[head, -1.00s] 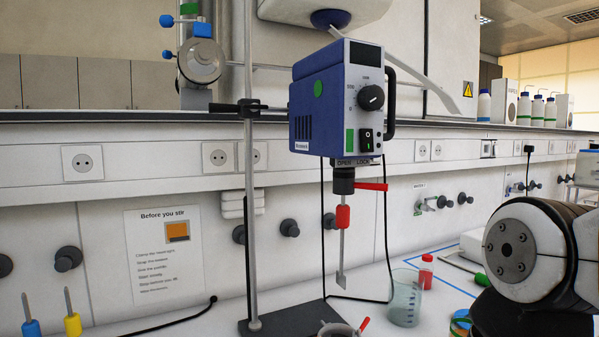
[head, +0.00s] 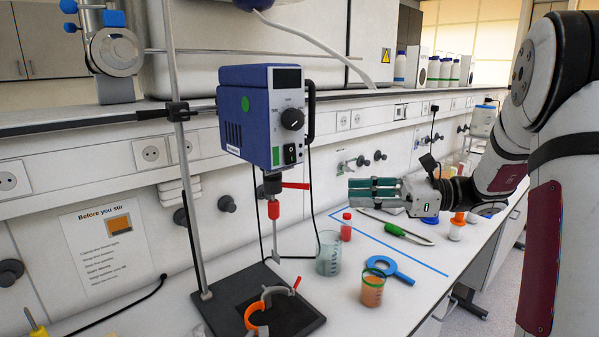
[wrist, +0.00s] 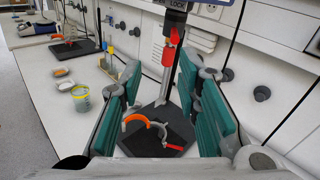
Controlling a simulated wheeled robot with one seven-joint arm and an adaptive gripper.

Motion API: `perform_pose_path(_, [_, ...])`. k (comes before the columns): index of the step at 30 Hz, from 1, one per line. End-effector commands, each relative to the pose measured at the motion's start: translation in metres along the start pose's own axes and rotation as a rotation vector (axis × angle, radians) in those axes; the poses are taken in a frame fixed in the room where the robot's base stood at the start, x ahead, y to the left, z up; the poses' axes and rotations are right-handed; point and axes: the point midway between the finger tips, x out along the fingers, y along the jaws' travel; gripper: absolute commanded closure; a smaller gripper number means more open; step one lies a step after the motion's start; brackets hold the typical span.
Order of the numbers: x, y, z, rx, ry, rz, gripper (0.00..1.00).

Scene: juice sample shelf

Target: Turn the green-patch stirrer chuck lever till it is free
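The blue stirrer (head: 246,115) with green patches hangs on a stand rod. Its dark chuck (head: 272,184) has a red lever (head: 296,185) pointing right in the head view. A paddle shaft with a red sleeve (head: 273,209) hangs below. In the wrist view the lever (wrist: 174,36) seems to point at the camera, above the red sleeve (wrist: 167,57). My gripper (head: 352,188) is to the right of the lever, clearly apart from it. Its teal fingers are spread and empty, with the stirrer shaft seen between them (wrist: 164,90).
A beaker (head: 329,254) and red-capped bottle (head: 346,228) stand below, between stirrer and gripper. An orange-filled cup (head: 373,288), blue ring (head: 398,268) and green-handled tool (head: 394,228) are on the bench. An orange-and-grey open clamp (head: 257,310) sits over the stand base (head: 225,285).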

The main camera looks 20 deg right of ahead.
Motion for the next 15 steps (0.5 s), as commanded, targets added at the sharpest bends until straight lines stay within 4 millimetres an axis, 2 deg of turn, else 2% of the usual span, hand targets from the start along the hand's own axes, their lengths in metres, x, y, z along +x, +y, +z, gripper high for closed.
perform_pose_path(1, [-0.009, -0.004, 0.002, 0.017, -0.022, -0.024, 0.70])
perform_pose_path(3, [-0.015, -0.009, 0.002, 0.030, -0.040, -0.044, 0.70])
perform_pose_path(6, [-0.015, -0.012, 0.002, 0.036, -0.052, -0.055, 0.70])
perform_pose_path(11, [0.003, -0.013, 0.003, 0.036, -0.052, -0.051, 0.70])
perform_pose_path(15, [0.028, -0.013, 0.005, 0.035, -0.052, -0.050, 0.70])
